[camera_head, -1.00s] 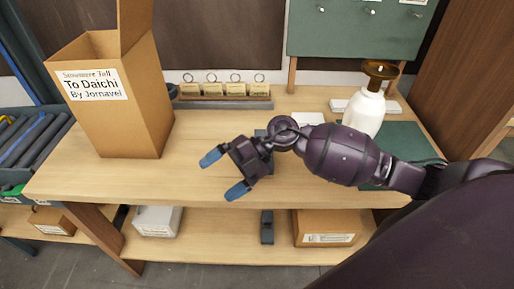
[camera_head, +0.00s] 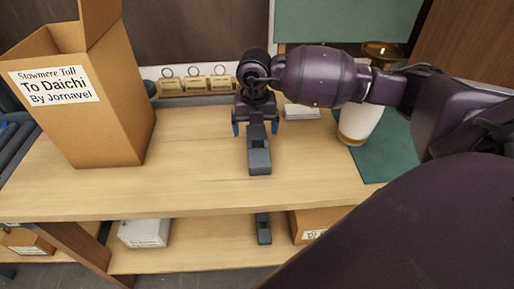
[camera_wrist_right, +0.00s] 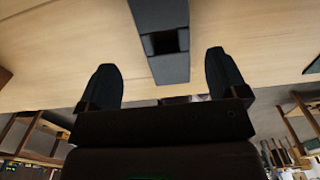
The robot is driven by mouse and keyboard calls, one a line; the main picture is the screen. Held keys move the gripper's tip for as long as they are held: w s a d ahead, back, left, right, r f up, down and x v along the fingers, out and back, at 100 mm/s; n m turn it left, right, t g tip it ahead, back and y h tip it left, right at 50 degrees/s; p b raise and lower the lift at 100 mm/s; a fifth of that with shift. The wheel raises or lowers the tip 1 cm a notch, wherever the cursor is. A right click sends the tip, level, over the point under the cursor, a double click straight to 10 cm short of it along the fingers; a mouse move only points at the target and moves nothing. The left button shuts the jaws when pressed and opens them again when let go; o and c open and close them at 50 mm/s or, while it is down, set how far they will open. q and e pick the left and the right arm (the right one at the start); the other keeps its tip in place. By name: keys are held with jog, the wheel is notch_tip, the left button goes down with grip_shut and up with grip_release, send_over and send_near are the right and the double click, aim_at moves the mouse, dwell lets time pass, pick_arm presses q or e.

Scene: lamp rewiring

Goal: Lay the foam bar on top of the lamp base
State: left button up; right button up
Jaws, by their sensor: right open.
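A dark grey bar with a notch (camera_head: 259,158), which looks like the foam bar, lies on the workbench, pointing toward the front edge. My right gripper (camera_head: 255,128) is open over its far part, one blue fingertip on each side. In the right wrist view the bar (camera_wrist_right: 160,15) runs between the two spread fingers (camera_wrist_right: 161,68), with visible gaps on both sides. My left gripper is not in view.
An open cardboard box (camera_head: 118,110) stands at the left of the workbench (camera_head: 190,175). Tagged rings on a rack (camera_head: 195,84) and a white flat stack (camera_head: 301,112) are at the back. The lower shelf holds boxes and a similar grey piece (camera_head: 263,228).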

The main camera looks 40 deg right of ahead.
aim_at(258, 144)
jog(key=shift+s+d+f, duration=0.1)
jog(key=shift+s+f, duration=0.05)
jog(key=shift+f, duration=1.5)
jog(key=shift+s+d+f, duration=0.1)
jog(key=shift+s+f, duration=0.05)
jog(key=shift+f, duration=1.45)
jog(key=c, duration=1)
jog(key=shift+c, duration=0.3)
jog(key=shift+r, duration=0.2)
notch_tip(258, 144, up, 20)
jog(key=p, duration=0.1)
jog(key=shift+f, duration=0.15)
